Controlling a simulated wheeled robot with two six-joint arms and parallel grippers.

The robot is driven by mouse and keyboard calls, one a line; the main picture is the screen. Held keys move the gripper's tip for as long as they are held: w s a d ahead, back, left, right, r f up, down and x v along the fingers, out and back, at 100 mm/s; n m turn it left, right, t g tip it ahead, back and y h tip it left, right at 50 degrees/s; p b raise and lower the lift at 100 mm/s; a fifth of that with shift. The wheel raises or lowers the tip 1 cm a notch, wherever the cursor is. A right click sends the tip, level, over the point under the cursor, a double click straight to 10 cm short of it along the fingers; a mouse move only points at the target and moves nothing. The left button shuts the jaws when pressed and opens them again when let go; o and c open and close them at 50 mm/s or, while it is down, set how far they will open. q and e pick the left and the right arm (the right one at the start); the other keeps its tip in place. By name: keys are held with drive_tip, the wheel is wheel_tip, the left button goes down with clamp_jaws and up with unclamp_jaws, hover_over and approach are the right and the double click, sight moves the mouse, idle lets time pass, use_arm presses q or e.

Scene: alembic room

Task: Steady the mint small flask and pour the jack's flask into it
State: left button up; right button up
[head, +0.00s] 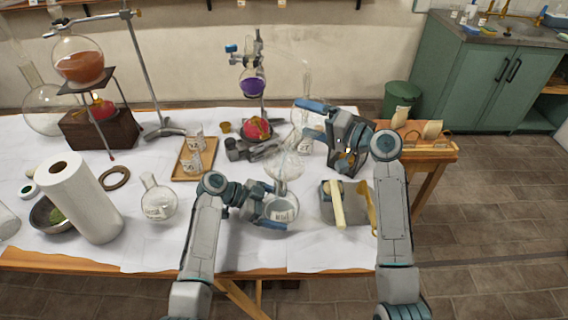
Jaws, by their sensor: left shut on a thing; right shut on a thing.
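A small clear round flask (281,214) with a pale label stands on the white cloth near the table's front edge. My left gripper (268,213) is shut on it from the left; its mint colour is hard to make out. Another clear glass body (286,166) shows just above and behind it; I cannot tell whether they touch. My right gripper (314,122) is higher and farther back, shut on clear glass, apparently the jack's flask, whose outline blends with the clear glassware behind. I cannot see any liquid in it or a stream.
A purple flask (252,86) hangs on a stand over a red burner. A labelled round flask (158,201), paper roll (78,198) and wooden tray (194,160) are on the left. A grey block-like object (352,209) with pale and yellow upright pieces stands right of the small flask.

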sight(310, 132)
drive_tip(key=shift+s+a+r+n, duration=0.2)
drive_tip(key=shift+s+r+n, duration=0.05)
drive_tip(key=shift+r+n, duration=0.5)
idle(0.9)
drive_tip(key=shift+s+a+r+n, duration=0.15)
drive_tip(key=shift+r+n, duration=0.15)
drive_tip(key=shift+n, duration=0.15)
drive_tip(key=shift+f, duration=0.1)
idle(0.3)
drive_tip(key=shift+w+d+f+m, duration=0.15)
drive_tip(key=shift+f+m, duration=0.35)
drive_tip(key=shift+m, duration=0.1)
drive_tip(key=shift+w+d+f+m, duration=0.1)
drive_tip(key=shift+w+f+m, duration=0.1)
drive_tip(key=shift+f+m, duration=0.35)
drive_tip(key=shift+w+d+f+m, duration=0.15)
drive_tip(key=shift+f+m, duration=0.3)
drive_tip(key=shift+m, duration=0.2)
drive_tip(key=shift+w+d+f+m, duration=0.1)
drive_tip(key=shift+w+f+m, duration=0.05)
drive_tip(key=shift+f+m, duration=1.4)
drive_tip(key=f+m, duration=0.1)
drive_tip(key=m, duration=0.4)
drive_tip(key=s+f+m, duration=0.1)
drive_tip(key=f+m, duration=0.1)
drive_tip(key=m, duration=0.3)
drive_tip(key=a+f+m, duration=0.1)
drive_tip(key=m, duration=0.5)
drive_tip(key=shift+s+f, duration=0.2)
drive_tip(key=shift+s, duration=0.05)
